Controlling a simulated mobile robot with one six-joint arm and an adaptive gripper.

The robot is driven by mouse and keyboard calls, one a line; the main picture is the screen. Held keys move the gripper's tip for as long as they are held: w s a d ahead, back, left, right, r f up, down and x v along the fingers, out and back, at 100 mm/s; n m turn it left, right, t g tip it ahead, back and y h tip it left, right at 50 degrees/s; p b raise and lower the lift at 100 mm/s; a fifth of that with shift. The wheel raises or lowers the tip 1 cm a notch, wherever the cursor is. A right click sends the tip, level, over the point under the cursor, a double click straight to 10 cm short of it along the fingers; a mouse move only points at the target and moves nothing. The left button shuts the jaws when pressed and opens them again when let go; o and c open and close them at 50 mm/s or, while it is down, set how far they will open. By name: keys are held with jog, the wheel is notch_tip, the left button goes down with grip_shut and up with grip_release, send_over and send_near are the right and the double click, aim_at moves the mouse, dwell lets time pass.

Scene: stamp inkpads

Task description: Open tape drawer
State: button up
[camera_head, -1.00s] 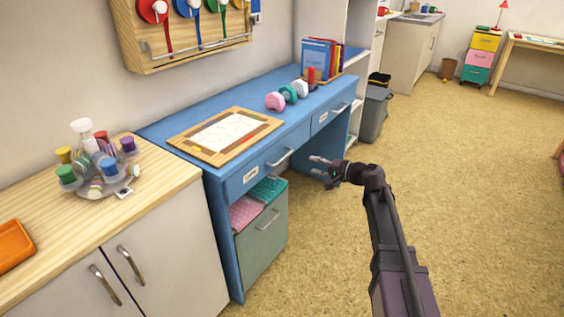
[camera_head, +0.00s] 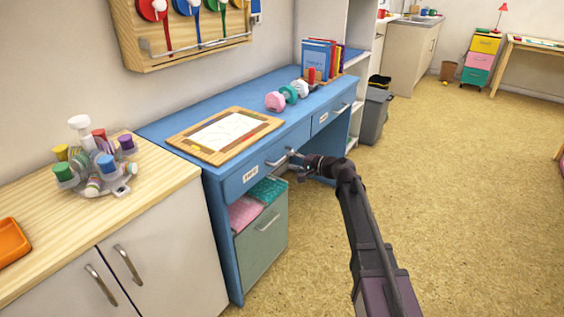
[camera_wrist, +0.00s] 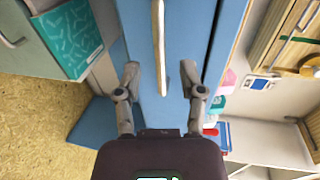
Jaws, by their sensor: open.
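The blue desk has a drawer (camera_head: 262,170) at its front left, closed, with a small white label (camera_head: 250,174) too small to read surely. Its metal handle (camera_head: 280,158) is a bar on the drawer front. My gripper (camera_head: 291,164) is at the right end of this handle in the head view. In the wrist view, my open gripper (camera_wrist: 163,82) has one finger on each side of the pale handle (camera_wrist: 158,35), with gaps on both sides. The handle runs lengthwise between the fingers, and neither finger visibly touches it.
A second drawer (camera_head: 331,115) with its own handle is to the right. A green-grey file box (camera_head: 262,240) with pink and teal folders stands under the desk. The floor (camera_head: 450,220) to the right is open.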

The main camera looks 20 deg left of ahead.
aim_at(282, 159)
jog(key=shift+b+x, duration=0.35)
jog(key=shift+x, duration=1.9)
grip_shut()
